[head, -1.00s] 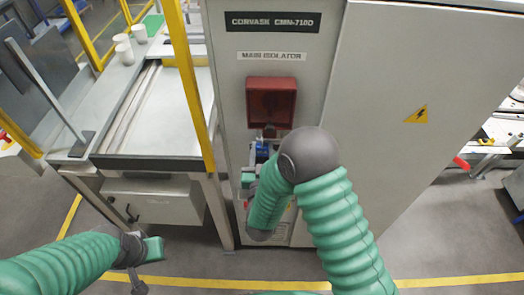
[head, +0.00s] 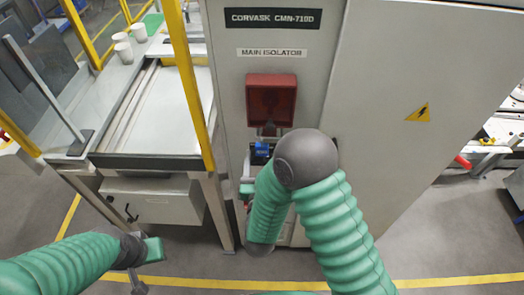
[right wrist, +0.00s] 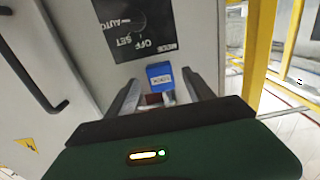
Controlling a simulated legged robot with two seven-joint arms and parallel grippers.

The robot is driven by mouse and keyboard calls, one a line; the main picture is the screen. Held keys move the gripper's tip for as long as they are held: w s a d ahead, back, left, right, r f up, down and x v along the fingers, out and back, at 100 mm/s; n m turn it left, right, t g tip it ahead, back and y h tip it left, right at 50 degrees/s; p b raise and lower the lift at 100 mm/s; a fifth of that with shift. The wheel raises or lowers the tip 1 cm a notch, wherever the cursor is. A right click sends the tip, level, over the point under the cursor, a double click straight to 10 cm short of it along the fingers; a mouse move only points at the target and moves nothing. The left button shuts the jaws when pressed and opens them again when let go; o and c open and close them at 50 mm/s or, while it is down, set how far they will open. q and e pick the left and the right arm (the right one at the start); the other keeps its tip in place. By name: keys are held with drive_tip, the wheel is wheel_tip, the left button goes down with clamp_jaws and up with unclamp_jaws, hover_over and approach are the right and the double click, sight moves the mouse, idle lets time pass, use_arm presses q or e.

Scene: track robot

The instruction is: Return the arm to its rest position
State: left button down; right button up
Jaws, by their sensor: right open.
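The right arm reaches to the grey cabinet (head: 388,55) in the head view, and its sleeve hides most of the gripper. In the right wrist view my right gripper (right wrist: 164,84) is open, its two fingers pointing at the cabinet. A blue padlock-like block with a white label (right wrist: 159,75) shows between the fingertips; I cannot tell whether they touch it. In the head view the blue block (head: 262,150) sits just below the red isolator box (head: 271,100). My left gripper (head: 135,285) is low at the left, empty-looking; its jaws are unclear.
A workbench (head: 160,110) with white cups (head: 122,38) and a yellow post (head: 186,75) stands left of the cabinet. The wrist view shows a black selector panel (right wrist: 134,28) and a dark handle (right wrist: 40,75). The floor before the cabinet is clear.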

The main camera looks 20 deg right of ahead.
drive_tip(key=b+v, duration=0.2)
drive_tip(key=v, duration=0.6)
wheel_tip(320, 180, down, 6)
drive_tip(key=w+n+g+y, duration=0.1)
drive_tip(key=w+g+y, duration=0.2)
drive_tip(key=g+y, duration=0.25)
drive_tip(key=s+d+n+g, duration=0.1)
drive_tip(key=s+d+g, duration=0.3)
drive_tip(key=s, duration=0.3)
drive_tip(key=s+d+n+g, duration=0.1)
drive_tip(key=s+d+g, duration=0.3)
drive_tip(key=s, duration=0.3)
drive_tip(key=shift+s+d+f+g, duration=0.25)
drive_tip(key=shift+s+g, duration=0.15)
drive_tip(key=shift+g, duration=0.25)
drive_tip(key=shift+a+h, duration=0.1)
drive_tip(key=shift+h, duration=0.15)
